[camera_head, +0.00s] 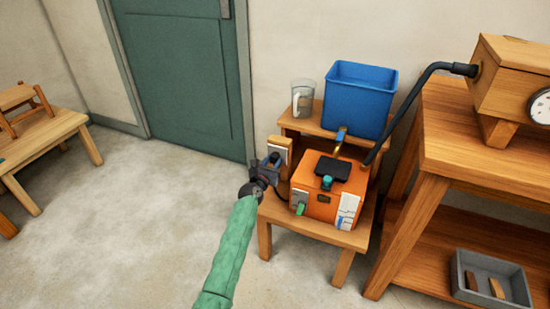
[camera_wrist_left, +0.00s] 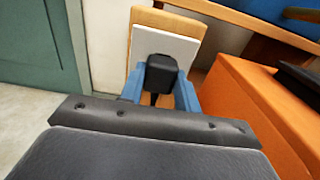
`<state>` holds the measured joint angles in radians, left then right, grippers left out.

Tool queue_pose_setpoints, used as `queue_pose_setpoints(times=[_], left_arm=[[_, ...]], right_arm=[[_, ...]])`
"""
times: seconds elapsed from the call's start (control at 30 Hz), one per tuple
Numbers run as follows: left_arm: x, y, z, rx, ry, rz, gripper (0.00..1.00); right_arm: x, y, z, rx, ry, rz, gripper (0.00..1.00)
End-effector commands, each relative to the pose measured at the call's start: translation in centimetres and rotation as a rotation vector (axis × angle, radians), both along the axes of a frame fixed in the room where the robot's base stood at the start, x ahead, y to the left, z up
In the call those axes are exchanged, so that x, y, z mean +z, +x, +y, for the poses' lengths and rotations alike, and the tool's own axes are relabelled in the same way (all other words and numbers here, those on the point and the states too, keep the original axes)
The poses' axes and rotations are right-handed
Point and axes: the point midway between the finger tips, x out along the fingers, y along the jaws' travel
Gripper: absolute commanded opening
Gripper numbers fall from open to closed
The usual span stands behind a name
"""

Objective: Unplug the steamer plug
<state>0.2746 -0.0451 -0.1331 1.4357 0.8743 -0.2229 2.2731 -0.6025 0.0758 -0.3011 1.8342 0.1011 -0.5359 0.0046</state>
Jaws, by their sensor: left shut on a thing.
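The steamer is an orange box (camera_head: 327,190) with a dark top, standing on a low wooden stand. Left of it stands a small wooden block with a pale outlet plate (camera_head: 279,152). In the left wrist view the pale plate (camera_wrist_left: 166,48) fills the upper middle. A black plug (camera_wrist_left: 161,73) sits in front of the plate, between the blue fingers of my left gripper (camera_wrist_left: 160,88). My left gripper (camera_head: 272,164) is shut on the plug at the outlet. I cannot tell whether the plug's prongs are in the plate. My right gripper is not in view.
A blue bin (camera_head: 359,100) and a clear jug (camera_head: 302,98) stand on the stand's upper shelf. A black pipe (camera_head: 412,101) runs from a wooden box (camera_head: 515,85) at the right toward the steamer. A grey tray (camera_head: 492,279) lies on the lower shelf.

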Motion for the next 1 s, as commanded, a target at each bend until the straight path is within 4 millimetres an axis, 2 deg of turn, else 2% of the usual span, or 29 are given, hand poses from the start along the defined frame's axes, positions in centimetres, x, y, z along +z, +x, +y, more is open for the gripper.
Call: queue_pose_setpoints(times=[1.0], left_arm=[[0.2,-3.9,1.3,0.000,0.000,-0.001,0.00]], right_arm=[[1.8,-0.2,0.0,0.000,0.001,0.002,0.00]])
